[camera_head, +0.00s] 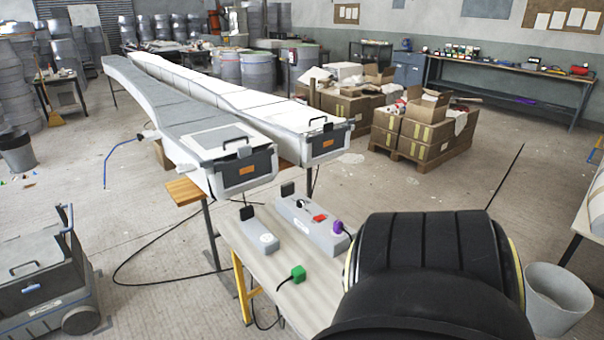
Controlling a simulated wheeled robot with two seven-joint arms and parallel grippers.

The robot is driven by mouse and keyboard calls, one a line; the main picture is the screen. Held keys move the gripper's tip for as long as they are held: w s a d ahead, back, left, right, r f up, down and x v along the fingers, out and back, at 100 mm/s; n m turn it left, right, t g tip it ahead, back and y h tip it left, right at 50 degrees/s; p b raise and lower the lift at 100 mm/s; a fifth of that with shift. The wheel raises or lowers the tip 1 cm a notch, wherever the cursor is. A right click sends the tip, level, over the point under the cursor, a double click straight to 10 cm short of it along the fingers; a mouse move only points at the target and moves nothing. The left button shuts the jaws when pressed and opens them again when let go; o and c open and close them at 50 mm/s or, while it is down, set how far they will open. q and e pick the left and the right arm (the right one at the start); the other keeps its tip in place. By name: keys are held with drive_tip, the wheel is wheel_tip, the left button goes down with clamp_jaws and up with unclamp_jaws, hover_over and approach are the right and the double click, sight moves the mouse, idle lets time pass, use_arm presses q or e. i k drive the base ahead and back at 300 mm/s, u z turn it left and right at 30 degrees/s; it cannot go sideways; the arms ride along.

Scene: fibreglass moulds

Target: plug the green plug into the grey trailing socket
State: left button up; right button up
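The green plug (298,273) lies on the table (262,270) near its front left edge, with a dark cable running from it over the edge. A small grey socket block (257,235) with a pale round face stands behind and left of it, apart from it. A longer grey socket block (303,219) stands to the right, with a red switch (320,218) and a purple plug (338,227) at its near end. I cannot tell for sure which block is the trailing socket. Neither gripper is in view.
A large black rounded form, perhaps my own arm, hides the table's right side. Two long pale moulds (190,107) stand behind the table. A dark cable (125,283) loops over the floor at left. A grey bin (557,300) stands at right.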

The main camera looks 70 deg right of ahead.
sight(267, 243)
drive_tip(key=z, duration=1.7)
drive_tip(key=i, duration=0.25)
drive_tip(key=u, duration=0.05)
